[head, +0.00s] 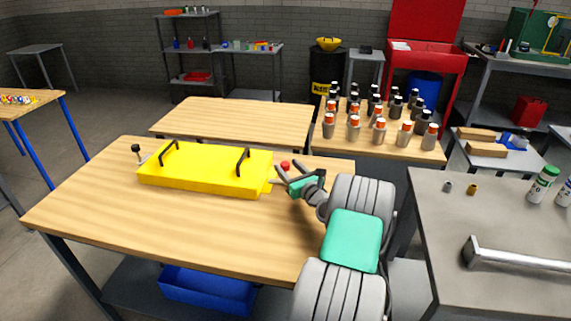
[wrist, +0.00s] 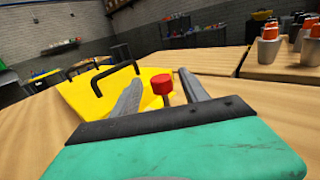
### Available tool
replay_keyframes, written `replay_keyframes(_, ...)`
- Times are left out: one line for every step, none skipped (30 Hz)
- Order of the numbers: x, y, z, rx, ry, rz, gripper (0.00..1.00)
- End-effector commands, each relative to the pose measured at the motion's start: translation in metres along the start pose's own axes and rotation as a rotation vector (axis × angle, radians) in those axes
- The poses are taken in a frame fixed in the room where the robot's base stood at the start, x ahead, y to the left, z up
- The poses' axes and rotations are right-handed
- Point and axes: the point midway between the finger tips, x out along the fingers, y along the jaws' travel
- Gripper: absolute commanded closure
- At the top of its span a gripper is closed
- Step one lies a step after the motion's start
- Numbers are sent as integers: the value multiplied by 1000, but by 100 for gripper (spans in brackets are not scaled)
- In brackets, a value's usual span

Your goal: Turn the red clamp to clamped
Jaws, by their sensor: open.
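The red clamp shows as a red knob (head: 285,166) at the right end of the yellow chassis (head: 205,168) on the wooden table. In the wrist view the red knob (wrist: 162,84) stands upright on a short grey stem. My gripper (head: 281,173) is open, and its two grey fingers point at the clamp. In the wrist view my gripper (wrist: 160,92) has the red knob between its fingers, with a gap visible on the right side. I cannot tell whether the left finger touches it. The clamp's lower part is hidden behind my gripper.
A black-knobbed lever (head: 136,149) stands at the chassis's left end. Two black handles (head: 243,162) rise from the chassis top. Several bottles with orange or black caps (head: 380,125) stand on a table behind. The wooden table's front (head: 180,235) is clear.

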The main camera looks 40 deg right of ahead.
Motion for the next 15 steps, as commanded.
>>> replay_keyframes(9, 1, 1, -1, 0, 2, 48)
replay_keyframes(13, 0, 1, -1, -1, 2, 48)
replay_keyframes(18, 0, 0, -1, 0, 0, 48)
replay_keyframes(20, 0, 0, 0, -1, 0, 48)
replay_keyframes(23, 0, 1, 0, -1, 0, 48)
replay_keyframes(24, 0, 0, 0, -1, -1, 48)
replay_keyframes(25, 0, 0, 0, 0, -1, 48)
replay_keyframes(26, 0, 0, 0, 0, -2, 48)
replay_keyframes(26, 0, 0, 0, 0, -2, 48)
replay_keyframes(26, 0, 0, 0, 0, -2, 48)
replay_keyframes(25, 0, 0, 0, 0, -2, 48)
replay_keyframes(25, 0, 0, 0, 0, -2, 48)
replay_keyframes(25, 0, 0, 0, 0, -2, 48)
replay_keyframes(25, 0, 0, 0, 0, -2, 50)
replay_keyframes(25, 0, 0, 0, 0, -2, 54)
